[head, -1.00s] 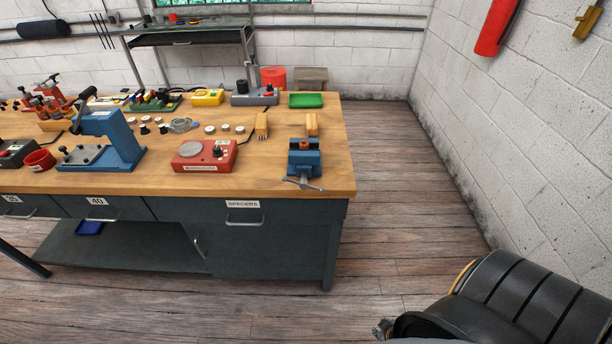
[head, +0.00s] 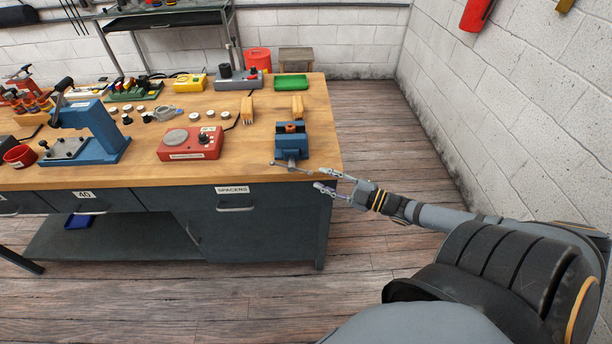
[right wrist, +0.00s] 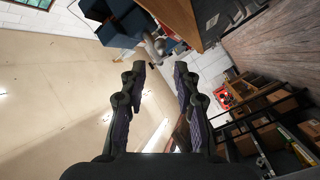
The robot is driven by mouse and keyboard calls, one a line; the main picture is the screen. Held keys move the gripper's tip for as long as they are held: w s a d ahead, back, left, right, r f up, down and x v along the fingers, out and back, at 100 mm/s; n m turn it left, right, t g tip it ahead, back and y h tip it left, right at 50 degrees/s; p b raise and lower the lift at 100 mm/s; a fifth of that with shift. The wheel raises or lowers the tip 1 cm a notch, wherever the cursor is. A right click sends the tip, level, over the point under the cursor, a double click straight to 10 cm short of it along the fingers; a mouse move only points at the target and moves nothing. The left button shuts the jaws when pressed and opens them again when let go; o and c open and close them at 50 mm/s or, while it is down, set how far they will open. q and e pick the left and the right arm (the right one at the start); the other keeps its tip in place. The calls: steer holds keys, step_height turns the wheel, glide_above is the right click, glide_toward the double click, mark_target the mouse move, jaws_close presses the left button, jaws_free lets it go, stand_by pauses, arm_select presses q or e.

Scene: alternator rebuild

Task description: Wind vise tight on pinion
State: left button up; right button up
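The blue vise (head: 291,142) stands at the right front corner of the bench, with an orange-brown part (head: 291,127), perhaps the pinion, at the top of its jaws. Its grey handle bar (head: 284,166) sits at the front, over the bench edge. My right gripper (head: 320,179) is open and empty, just right of the handle bar and apart from it. In the right wrist view, my open fingers (right wrist: 159,72) point toward the vise (right wrist: 124,22) and its grey screw and handle (right wrist: 158,44). My left gripper is in neither view now.
The wooden bench (head: 240,165) has a red scale-like box (head: 190,145) and a blue arbor press (head: 92,132) left of the vise. Floor to the right is clear.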

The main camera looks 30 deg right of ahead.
mark_target(304, 171)
steer(key=b+x, duration=0.4)
steer(key=x, duration=0.2)
steer(key=shift+w+a, duration=0.15)
steer(key=shift+w, duration=0.2)
jaws_close()
steer(key=shift+f+b, duration=0.1)
steer(key=shift+b, duration=0.25)
